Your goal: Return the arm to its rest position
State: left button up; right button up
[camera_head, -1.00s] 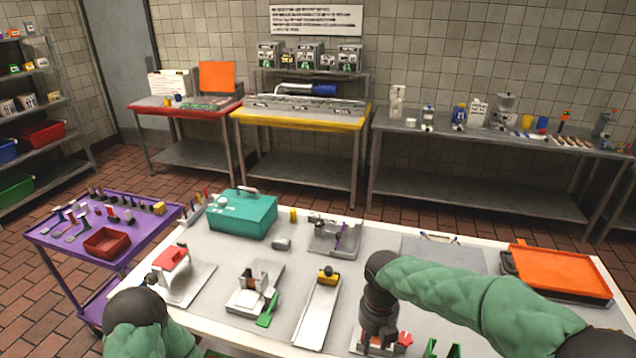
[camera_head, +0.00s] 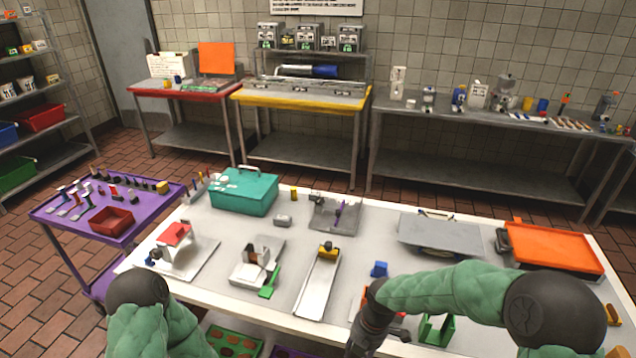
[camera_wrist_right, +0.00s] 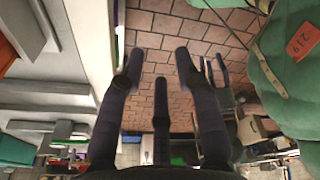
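My right arm, in a green padded sleeve (camera_head: 450,290), reaches in from the right over the white table's front right part. Its dark wrist points down to the bottom edge of the head view, where the fingers are cut off. In the right wrist view my right gripper (camera_wrist_right: 160,70) has its dark fingers spread apart with nothing between them, above brick floor (camera_wrist_right: 225,40) beside the table edge. My left arm's green sleeve (camera_head: 150,325) shows at the bottom left. My left gripper is out of view.
The white table (camera_head: 215,220) holds a teal box (camera_head: 244,192), a long white board (camera_head: 318,285), a green holder (camera_head: 436,330), a small blue piece (camera_head: 379,269) and an orange-topped tray (camera_head: 552,248). A purple cart (camera_head: 70,210) stands left. A lower shelf holds a green tray (camera_head: 232,342).

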jog(key=s+f+m+y, duration=0.1)
jog(key=s+f+m, duration=0.6)
jog(key=f+m, duration=0.3)
jog(key=s+f+m+t+y+b, duration=0.1)
jog(key=s+f+m, duration=0.6)
jog(key=m, duration=0.9)
notch_tip(320, 180, down, 4)
jog(key=shift+s+a+r, duration=0.1)
jog(key=shift+s+a, duration=0.05)
jog(key=shift+s, duration=0.25)
